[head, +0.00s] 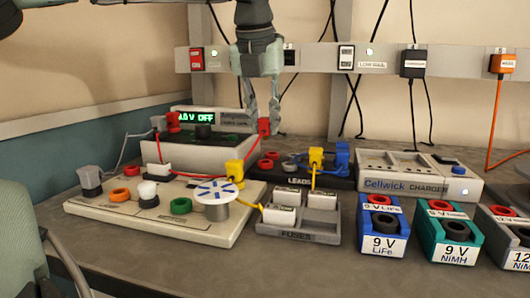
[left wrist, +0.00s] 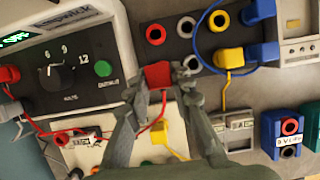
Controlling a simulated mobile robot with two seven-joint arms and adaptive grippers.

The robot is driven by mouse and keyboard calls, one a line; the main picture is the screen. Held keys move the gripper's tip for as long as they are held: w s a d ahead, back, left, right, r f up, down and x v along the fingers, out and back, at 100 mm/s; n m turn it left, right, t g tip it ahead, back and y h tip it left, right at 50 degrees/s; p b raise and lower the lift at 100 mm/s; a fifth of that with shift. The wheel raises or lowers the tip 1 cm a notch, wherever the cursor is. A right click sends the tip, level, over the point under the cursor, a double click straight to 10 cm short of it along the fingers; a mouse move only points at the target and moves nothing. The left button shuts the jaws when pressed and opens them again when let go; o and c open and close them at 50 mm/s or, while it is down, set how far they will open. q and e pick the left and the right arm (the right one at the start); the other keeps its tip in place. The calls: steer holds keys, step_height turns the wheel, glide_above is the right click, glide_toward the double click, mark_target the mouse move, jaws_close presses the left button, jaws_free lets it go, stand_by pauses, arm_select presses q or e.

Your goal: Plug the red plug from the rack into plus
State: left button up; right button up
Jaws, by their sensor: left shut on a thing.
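My left gripper (head: 263,112) is shut on a red plug (head: 264,126), above the bench between the power supply and the leads rack. The left wrist view shows the red plug (left wrist: 158,75) between the fingertips of the left gripper (left wrist: 160,82), with a red lead trailing down. The dark leads rack (head: 316,180) has red sockets (head: 266,164) at its left end, plus yellow and blue plugs. The power supply (head: 185,153) shows a green "OFF" display. Another red plug (head: 173,122) sits at its left. I cannot read a plus mark. My right gripper is not in view.
A pale board (head: 110,207) with coloured sockets and a blue-and-white disc (head: 214,190) lies in front. A fuse tray (head: 320,233), a charger (head: 402,182) and battery blocks (head: 383,228) stand right. A wall rail (head: 318,57) with hanging leads runs behind.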

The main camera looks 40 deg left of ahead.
arm_select(q)
jaws_close()
steer(key=s+a+b, duration=0.4)
steer(key=s+a, duration=0.6)
steer(key=b, duration=0.2)
glide_above(128, 169)
steer(key=d, duration=0.1)
steer(key=shift+w+d+f, duration=0.1)
steer(key=shift+d+f, duration=0.1)
steer(key=shift+f, duration=0.7)
steer(key=shift+s+a+f, duration=0.15)
steer(key=shift+s, duration=0.15)
steer(key=shift+f+b, duration=0.95)
steer(key=shift+f, duration=0.15)
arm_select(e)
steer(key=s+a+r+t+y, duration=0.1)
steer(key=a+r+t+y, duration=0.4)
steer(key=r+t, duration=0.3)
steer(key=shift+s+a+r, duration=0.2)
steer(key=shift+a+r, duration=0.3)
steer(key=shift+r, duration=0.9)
arm_select(q)
steer(key=shift+f+b, duration=0.15)
steer(key=shift+b, duration=0.25)
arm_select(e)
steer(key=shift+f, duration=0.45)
